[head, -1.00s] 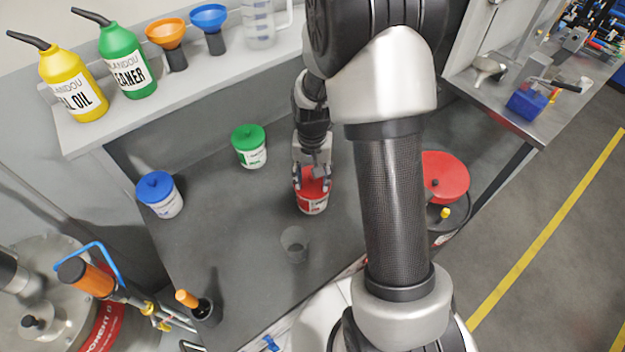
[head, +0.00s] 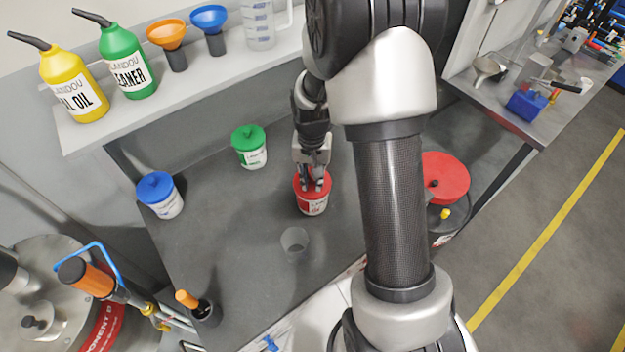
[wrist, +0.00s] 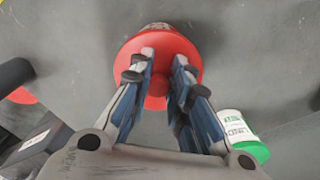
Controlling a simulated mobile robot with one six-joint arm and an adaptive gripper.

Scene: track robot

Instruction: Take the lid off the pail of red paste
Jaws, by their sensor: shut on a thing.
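The pail of red paste (head: 313,206) stands upright on the grey bench, a white pail with a red label. Its red lid (head: 301,184) is seated on top in the head view. The lid fills the upper middle of the wrist view (wrist: 130,72), with its knob between the fingers. My gripper (head: 314,187) points down onto the lid from above. Its fingers (wrist: 160,85) are shut on the lid's knob, which they partly hide.
A green-lidded pail (head: 249,154) stands behind left and a blue-lidded pail (head: 164,203) farther left. A clear cup (head: 294,241) is in front of the red pail. A large red disc (head: 447,178) lies right of my arm. Bare bench lies between the pails.

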